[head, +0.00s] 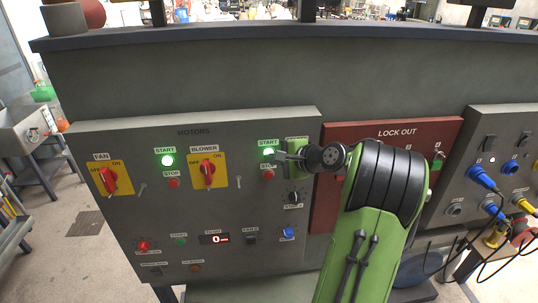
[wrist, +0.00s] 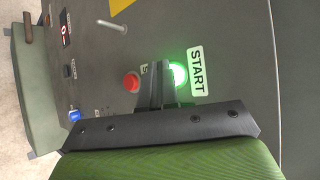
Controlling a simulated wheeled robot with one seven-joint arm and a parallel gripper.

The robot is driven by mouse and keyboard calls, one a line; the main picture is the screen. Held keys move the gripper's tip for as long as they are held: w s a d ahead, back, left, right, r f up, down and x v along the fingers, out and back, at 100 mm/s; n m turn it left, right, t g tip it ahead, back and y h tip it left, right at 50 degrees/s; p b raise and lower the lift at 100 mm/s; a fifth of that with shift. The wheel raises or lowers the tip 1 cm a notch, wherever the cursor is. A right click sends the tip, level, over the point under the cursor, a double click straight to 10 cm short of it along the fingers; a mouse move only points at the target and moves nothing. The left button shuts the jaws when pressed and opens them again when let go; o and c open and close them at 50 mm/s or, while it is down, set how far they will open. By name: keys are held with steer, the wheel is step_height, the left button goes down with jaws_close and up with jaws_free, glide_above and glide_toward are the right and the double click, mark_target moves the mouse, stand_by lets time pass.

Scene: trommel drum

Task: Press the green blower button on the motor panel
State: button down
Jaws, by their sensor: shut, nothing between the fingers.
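The motor panel (head: 115,215) is grey and labelled MOTORS. The green blower START button (head: 268,152) glows at its upper right, right of the yellow BLOWER switch (head: 208,172). In the wrist view the glowing button (wrist: 180,75) is partly covered by my fingers. My gripper (head: 279,156) is shut and empty, with its tips at the button's right edge in the head view. In the wrist view my gripper (wrist: 160,72) overlaps the button's left side. I cannot tell whether the tips touch it.
The red blower STOP button (head: 269,174) sits just below, close to my fingers; it also shows in the wrist view (wrist: 131,82). Another lit green START button (head: 167,160) belongs to the FAN switch (head: 108,181). A red LOCK OUT panel (head: 345,133) stands at right, partly behind my arm.

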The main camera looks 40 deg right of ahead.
steer(key=shift+s+a, duration=0.35)
steer(key=shift+s, duration=0.2)
steer(key=shift+s+a+b, duration=0.45)
steer(key=shift+s+a, duration=0.25)
steer(key=shift+s, duration=0.35)
steer(key=shift+s+a+b, duration=0.4)
steer(key=shift+s+a, duration=0.3)
steer(key=shift+s, duration=0.3)
steer(key=s+a+f+n+g+b, duration=0.1)
steer(key=a+f+n+g+b, duration=0.15)
steer(key=a+n, duration=0.55)
steer(key=s+a+f+n+g+b, duration=0.1)
steer(key=s+a+f+n+g, duration=0.15)
steer(key=a, duration=0.95)
steer(key=s+a+f+n+g+b, duration=0.1)
steer(key=s+a+f+n, duration=0.1)
steer(key=s+n, duration=0.3)
steer(key=s+a+f+n+g+h+b, duration=0.1)
steer(key=s+a+f+n, duration=0.1)
steer(key=s+n, duration=0.3)
steer(key=s+a, duration=0.1)
steer(key=s, duration=0.3)
steer(key=shift+s+a+f+b, duration=0.2)
steer(key=shift+a+b, duration=0.1)
steer(key=shift+b, duration=0.1)
